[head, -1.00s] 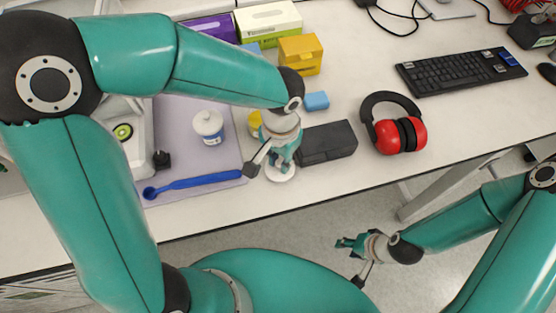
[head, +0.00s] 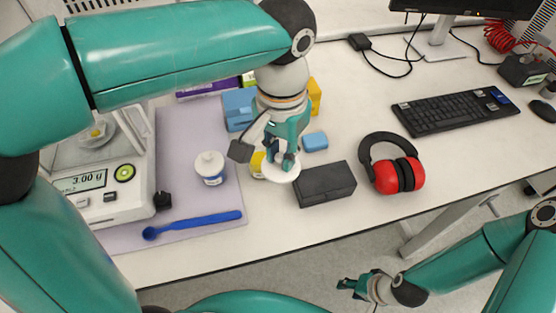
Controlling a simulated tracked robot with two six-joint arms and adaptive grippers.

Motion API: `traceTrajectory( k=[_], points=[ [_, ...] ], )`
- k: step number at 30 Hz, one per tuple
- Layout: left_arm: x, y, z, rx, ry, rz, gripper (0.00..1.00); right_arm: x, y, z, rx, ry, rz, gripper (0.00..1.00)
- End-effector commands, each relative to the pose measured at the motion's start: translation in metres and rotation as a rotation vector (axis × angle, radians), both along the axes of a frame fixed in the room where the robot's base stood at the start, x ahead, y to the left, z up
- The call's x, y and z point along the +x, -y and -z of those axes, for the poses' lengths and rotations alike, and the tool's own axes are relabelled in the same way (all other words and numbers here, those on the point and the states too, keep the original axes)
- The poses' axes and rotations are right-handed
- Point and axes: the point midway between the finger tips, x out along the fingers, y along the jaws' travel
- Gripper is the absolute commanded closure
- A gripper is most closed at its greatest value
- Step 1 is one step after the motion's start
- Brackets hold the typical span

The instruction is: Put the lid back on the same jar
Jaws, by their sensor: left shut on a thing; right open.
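My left gripper (head: 280,160) is shut on a white round lid (head: 281,172) and holds it flat, top knob up. A yellow-labelled jar (head: 256,166) stands just behind and left of the lid, partly hidden by the gripper and the lid. I cannot tell whether the lid touches it. A white jar with a blue label (head: 210,168) stands on the mauve mat (head: 180,125) with its own lid on. My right gripper (head: 358,287) is open and empty over the floor, in front of the table.
A balance reading 3.00 g (head: 105,180) stands at the left. A blue spoon (head: 195,225) lies at the mat's front edge. A black case (head: 325,184), a small blue block (head: 315,141) and red earmuffs (head: 393,165) lie right of the lid. A keyboard (head: 455,110) is further right.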

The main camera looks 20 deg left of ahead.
Motion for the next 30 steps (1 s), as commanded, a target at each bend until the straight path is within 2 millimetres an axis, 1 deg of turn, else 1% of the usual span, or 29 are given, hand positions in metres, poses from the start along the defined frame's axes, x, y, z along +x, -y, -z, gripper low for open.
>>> traceTrajectory(
  k=[5,8,14,20,24,26,27,30],
  points=[
    [0.001,0.001,-0.004,0.000,0.000,-0.101,1.00,0.000,0.000,0.000,0.000,0.000,0.000,0.56],
    [0.003,0.001,-0.005,0.000,-0.001,-0.214,1.00,0.000,0.000,0.000,0.000,0.000,0.000,0.56],
    [0.016,0.004,-0.008,0.001,-0.001,-0.527,1.00,0.000,0.000,0.000,0.000,0.000,0.000,0.56],
    [0.038,-0.004,-0.004,0.003,-0.003,-0.888,1.00,0.000,0.000,-0.002,0.000,0.000,0.000,0.56],
    [0.058,-0.019,0.005,0.004,-0.004,-1.160,1.00,0.000,0.000,-0.003,0.000,0.000,0.000,0.56],
    [0.068,-0.029,0.012,0.006,-0.005,-1.279,1.00,0.000,0.000,-0.004,0.000,0.000,0.000,0.56],
    [0.075,-0.038,0.018,0.006,-0.006,-1.345,1.00,0.000,0.000,-0.005,0.000,0.000,0.000,0.56],
    [0.085,-0.057,0.031,0.006,-0.005,-1.423,1.00,0.000,0.000,-0.006,0.000,0.000,0.000,0.56]
  ],
)
